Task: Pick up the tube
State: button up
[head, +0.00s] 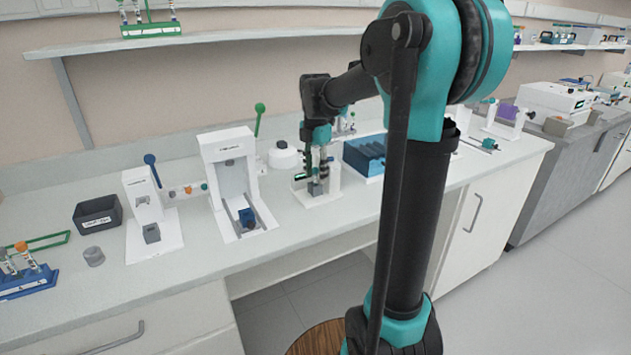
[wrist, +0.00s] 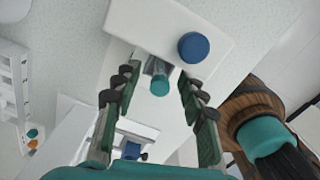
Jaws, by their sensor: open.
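The tube (wrist: 158,80) shows in the wrist view as a small clear tube with a teal cap, standing up from a white device (wrist: 146,28). My gripper (wrist: 155,92) is open, with one dark finger on each side of the tube and visible space on both sides. I cannot tell how far the fingertips are above the tube's base. In the head view my gripper (head: 317,168) points down over the white device (head: 326,196) on the bench. The tube itself is hard to make out there among the fingers.
A round blue knob (wrist: 193,47) is close to the right finger in the wrist view. In the head view a white press (head: 228,150) stands left of my gripper and a blue rack (head: 366,157) right of it. The bench front is mostly clear.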

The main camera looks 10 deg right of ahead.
jog(key=shift+c, duration=0.6)
grip_shut()
jog(key=shift+r, duration=0.1)
notch_tip(320, 180, up, 20)
dwell(0.5)
